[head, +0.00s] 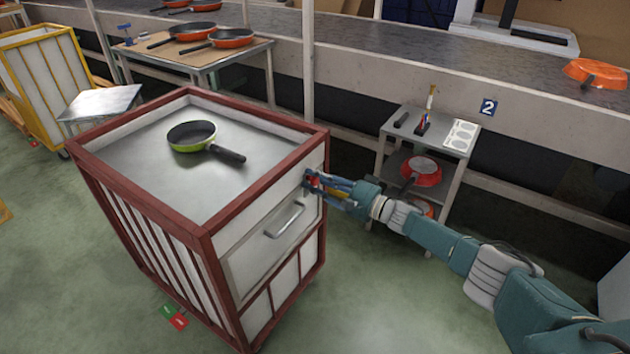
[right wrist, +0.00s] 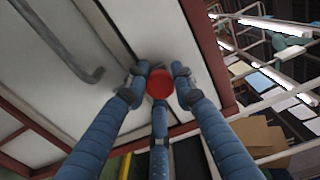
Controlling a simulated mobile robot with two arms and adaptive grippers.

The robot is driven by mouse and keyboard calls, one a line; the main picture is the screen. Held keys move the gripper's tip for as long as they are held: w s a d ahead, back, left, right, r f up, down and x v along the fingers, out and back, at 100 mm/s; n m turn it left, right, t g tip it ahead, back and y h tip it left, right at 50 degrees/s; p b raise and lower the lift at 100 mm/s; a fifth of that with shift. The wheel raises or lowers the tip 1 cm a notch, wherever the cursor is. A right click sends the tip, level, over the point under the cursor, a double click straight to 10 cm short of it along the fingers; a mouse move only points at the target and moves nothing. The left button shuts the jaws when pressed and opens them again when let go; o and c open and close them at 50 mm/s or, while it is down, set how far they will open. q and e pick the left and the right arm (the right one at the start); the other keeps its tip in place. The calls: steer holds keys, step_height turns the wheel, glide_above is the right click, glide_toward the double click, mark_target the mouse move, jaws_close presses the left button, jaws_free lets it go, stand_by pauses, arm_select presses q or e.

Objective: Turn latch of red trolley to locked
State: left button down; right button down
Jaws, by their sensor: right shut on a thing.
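The red trolley (head: 265,182) is a red-framed cart with pale panels, standing left of centre in the head view. Its latch, a round red knob (right wrist: 159,84), sits on the trolley's front panel near the frame edge in the right wrist view. My right gripper (head: 312,182) is at the upper right of that panel. Its blue fingers are closed around the knob, which largely hides the latch in the head view. I cannot tell the latch's turn position. My left gripper is out of view.
A green pan (head: 190,135) lies on the trolley's top. A bar handle (head: 285,220) sticks out of the panel below my right gripper. A small metal table (head: 462,160) stands behind my right arm. A yellow trolley (head: 62,75) stands at far left.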

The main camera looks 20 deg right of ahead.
steer(key=c, duration=1.5)
jaws_free()
steer(key=shift+o, duration=0.2)
steer(key=v, duration=1.2)
